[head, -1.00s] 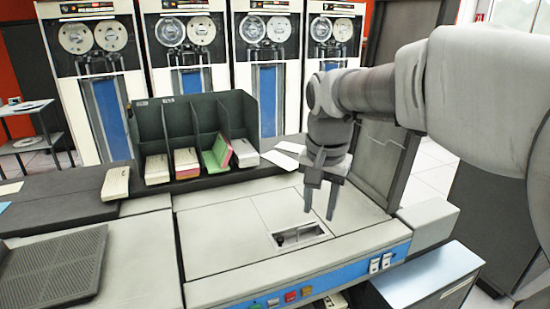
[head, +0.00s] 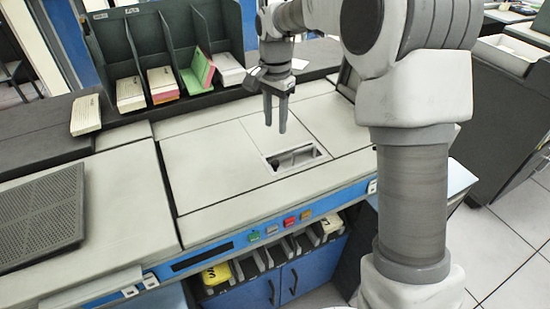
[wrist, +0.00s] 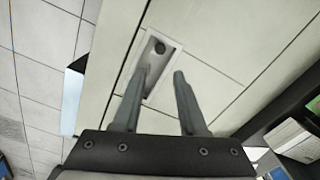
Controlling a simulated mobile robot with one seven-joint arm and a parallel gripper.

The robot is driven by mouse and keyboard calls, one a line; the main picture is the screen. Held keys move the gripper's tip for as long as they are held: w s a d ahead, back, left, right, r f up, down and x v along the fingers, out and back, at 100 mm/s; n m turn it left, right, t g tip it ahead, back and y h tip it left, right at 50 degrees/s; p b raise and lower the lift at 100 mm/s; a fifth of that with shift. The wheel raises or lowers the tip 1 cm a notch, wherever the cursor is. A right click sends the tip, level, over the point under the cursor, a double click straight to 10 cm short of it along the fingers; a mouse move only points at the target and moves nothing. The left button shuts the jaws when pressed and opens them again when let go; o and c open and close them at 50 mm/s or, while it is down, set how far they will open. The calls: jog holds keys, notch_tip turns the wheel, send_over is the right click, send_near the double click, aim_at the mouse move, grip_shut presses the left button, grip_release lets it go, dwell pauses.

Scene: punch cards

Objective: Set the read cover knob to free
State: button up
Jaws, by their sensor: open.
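The read cover knob (head: 297,157) appears as a small dark shape inside a rectangular recess (head: 270,164) in the pale machine top. In the wrist view a dark round knob (wrist: 160,47) sits in the recess, just beyond my fingertips. Its setting cannot be read. My gripper (head: 275,126) points down with its fingers apart and nothing between them. It is above the machine top, up and left of the recess in the head view. In the wrist view my gripper (wrist: 161,73) has one finger overlapping the recess and the other over the plain cover.
A dark card rack (head: 150,55) with several card stacks stands behind the cover. Coloured buttons (head: 289,221) line the blue front panel. A black perforated plate (head: 40,220) lies at left. The cover around the recess is clear.

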aim_at(275, 162)
notch_tip(275, 162, down, 13)
jog(key=shift+f+b, duration=0.15)
jog(key=shift+b, duration=0.45)
grip_shut()
dwell(1.1)
